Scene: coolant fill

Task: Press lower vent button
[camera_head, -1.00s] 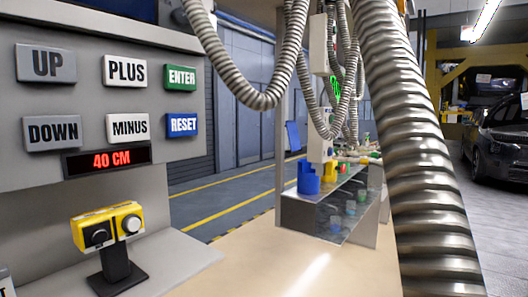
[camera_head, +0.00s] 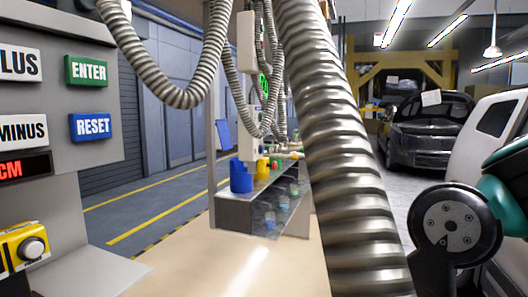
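No button marked as a lower vent shows, and I cannot tell which one it is. A grey control panel (camera_head: 90,18) at the left edge carries a green ENTER button (camera_head: 87,71) and a blue RESET button (camera_head: 91,127). White PLUS (camera_head: 20,65) and MINUS (camera_head: 22,132) buttons are cut off by the picture edge. Below them, a yellow box (camera_head: 12,262) with a round pale button (camera_head: 32,249) is partly in view. My gripper is not in view.
Thick ribbed metal hoses hang down, the nearest (camera_head: 325,120) crossing the middle. A shelf unit (camera_head: 235,217) with blue and yellow containers stands behind the beige surface (camera_head: 215,270). A black-and-teal arm joint (camera_head: 455,223) is at the right. A dark car (camera_head: 432,130) stands farther back.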

